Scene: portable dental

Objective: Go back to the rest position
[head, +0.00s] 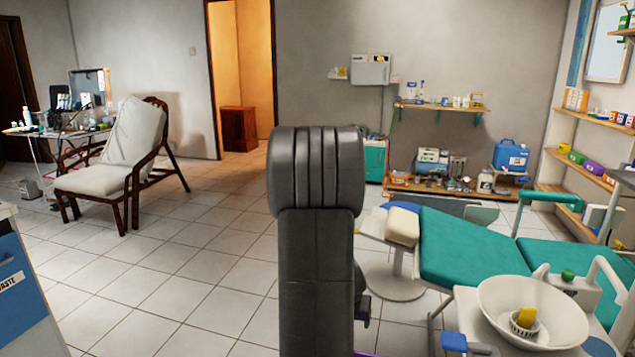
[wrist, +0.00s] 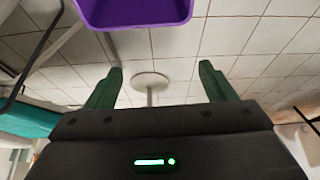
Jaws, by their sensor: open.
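My gripper (wrist: 162,85) shows in the wrist view with its two green fingers spread apart and nothing between them. Beyond the fingers lie the tiled floor and a round pale base with a thin post (wrist: 150,82). My dark arm stands upright in the middle of the head view and hides part of the room behind it. The gripper itself cannot be made out in the head view.
A purple bin (wrist: 132,10) is at the top of the wrist view. A teal dental chair (head: 465,250) and a white basin (head: 545,325) holding a yellow item (head: 525,317) stand at right. A cushioned armchair (head: 125,150) is at left. Tiled floor (head: 190,255) is clear between.

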